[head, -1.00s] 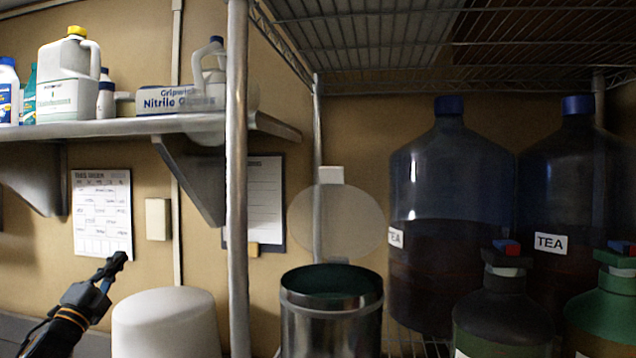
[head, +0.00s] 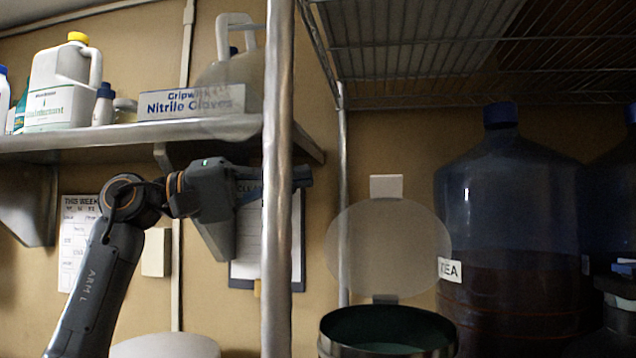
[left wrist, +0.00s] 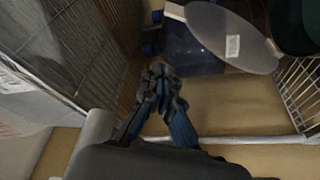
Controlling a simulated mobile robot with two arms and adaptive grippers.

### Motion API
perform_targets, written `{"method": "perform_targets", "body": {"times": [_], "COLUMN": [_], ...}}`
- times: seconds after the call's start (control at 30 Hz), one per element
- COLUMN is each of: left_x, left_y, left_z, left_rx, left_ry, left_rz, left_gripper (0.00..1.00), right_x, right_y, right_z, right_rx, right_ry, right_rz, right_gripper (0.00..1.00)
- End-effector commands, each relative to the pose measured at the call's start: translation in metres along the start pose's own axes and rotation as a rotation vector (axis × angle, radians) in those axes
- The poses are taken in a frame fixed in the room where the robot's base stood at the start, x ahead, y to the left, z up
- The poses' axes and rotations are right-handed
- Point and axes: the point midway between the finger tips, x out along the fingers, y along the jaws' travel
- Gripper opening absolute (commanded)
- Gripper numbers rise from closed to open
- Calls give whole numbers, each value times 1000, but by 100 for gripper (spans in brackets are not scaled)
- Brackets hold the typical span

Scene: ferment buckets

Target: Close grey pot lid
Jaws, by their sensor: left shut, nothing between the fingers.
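The grey pot (head: 388,352) stands at the bottom of the head view, with its dark green inside showing. Its round grey lid (head: 390,245) stands open, upright behind the rim, with a pale tab at its top. In the left wrist view the lid (left wrist: 225,35) is at the upper right, beside the dark pot opening (left wrist: 297,22). The fingers (left wrist: 160,75) are closed together and empty.
The metal post (head: 278,230) stands between the left arm and the pot. A wall shelf (head: 70,143) with bottles and a glove box is above the arm. Large TEA jugs (head: 510,220) stand right of the lid. A wire shelf (head: 430,50) hangs overhead.

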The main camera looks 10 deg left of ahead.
Motion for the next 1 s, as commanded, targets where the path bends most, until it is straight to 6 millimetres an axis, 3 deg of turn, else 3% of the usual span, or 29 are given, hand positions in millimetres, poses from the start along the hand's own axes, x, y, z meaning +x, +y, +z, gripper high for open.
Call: {"method": "perform_targets", "body": {"times": [0.43, 0.7, 1.0], "left_x": [95, 79, 75], "left_y": [5, 0, 0], "left_z": [-2, 28, 37], "left_rx": [-8, -7, -8], "left_ry": [-4, 0, 1], "left_rz": [4, 3, 3], "left_gripper": [0, 0, 0], "right_x": [-41, -42, -44], "right_y": [1, 0, 0], "right_z": [-4, -4, -4], "right_rx": [0, 0, 1], "right_ry": [0, 0, 0], "right_rz": [0, 0, -1], "right_gripper": [0, 0, 0]}}
